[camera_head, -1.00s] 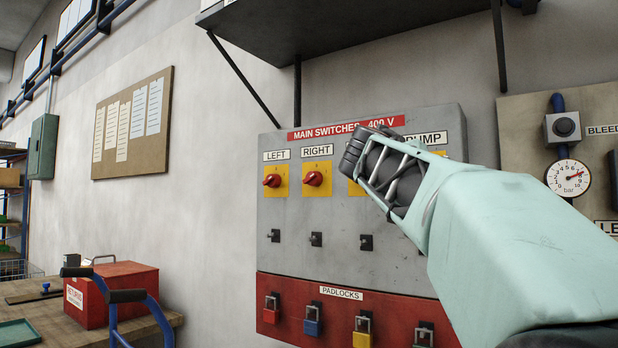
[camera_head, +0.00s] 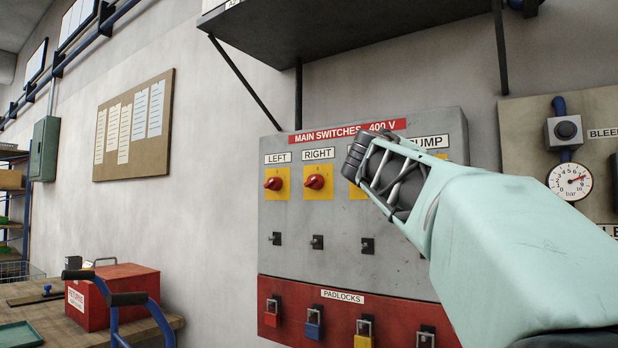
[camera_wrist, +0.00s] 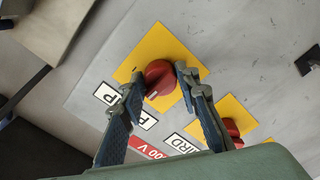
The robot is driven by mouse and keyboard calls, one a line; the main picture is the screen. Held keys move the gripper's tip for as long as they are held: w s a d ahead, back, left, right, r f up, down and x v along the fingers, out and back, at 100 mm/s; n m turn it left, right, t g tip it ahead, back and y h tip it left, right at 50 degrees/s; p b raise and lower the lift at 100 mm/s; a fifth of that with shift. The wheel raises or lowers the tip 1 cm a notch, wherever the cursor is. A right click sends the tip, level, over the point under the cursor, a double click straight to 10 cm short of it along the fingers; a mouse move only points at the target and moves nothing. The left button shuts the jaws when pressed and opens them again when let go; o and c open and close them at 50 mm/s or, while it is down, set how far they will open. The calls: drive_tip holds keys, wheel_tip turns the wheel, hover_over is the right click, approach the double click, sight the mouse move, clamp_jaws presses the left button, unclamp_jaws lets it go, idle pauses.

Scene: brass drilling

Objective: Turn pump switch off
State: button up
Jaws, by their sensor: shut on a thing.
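The pump switch is a red rotary knob (camera_wrist: 160,79) on a yellow plate (camera_wrist: 131,68), with the upside-down PUMP label (camera_wrist: 111,95) beside it in the wrist view. My gripper (camera_wrist: 158,72) has one finger on each side of the knob and is shut on it. A small pale mark shows on the knob's near end. In the head view, my wrist and gripper body cover the pump knob and the third switch.
The third switch's red knob (camera_wrist: 231,127) is close to my right finger in the wrist view. The left knob (camera_head: 274,184) and right knob (camera_head: 315,182) sit on the same grey panel (camera_head: 330,270). Padlocks hang below, and a dark shelf (camera_head: 350,30) juts out above.

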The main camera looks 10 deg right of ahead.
sight(425, 132)
drive_tip(key=shift+n, duration=0.4)
drive_tip(key=o, duration=1.2)
drive_tip(key=shift+c, duration=0.2)
drive_tip(key=shift+r, duration=0.1)
drive_tip(key=r, duration=0.7)
drive_tip(key=shift+s+d+r, duration=0.2)
drive_tip(key=shift+s+r, duration=0.05)
drive_tip(key=shift+r, duration=0.05)
drive_tip(key=shift+w+a+r, duration=0.1)
drive_tip(key=shift+w+r, duration=0.15)
drive_tip(key=shift+r, duration=0.3)
drive_tip(key=shift+a+r, duration=0.1)
drive_tip(key=shift+r, duration=0.45)
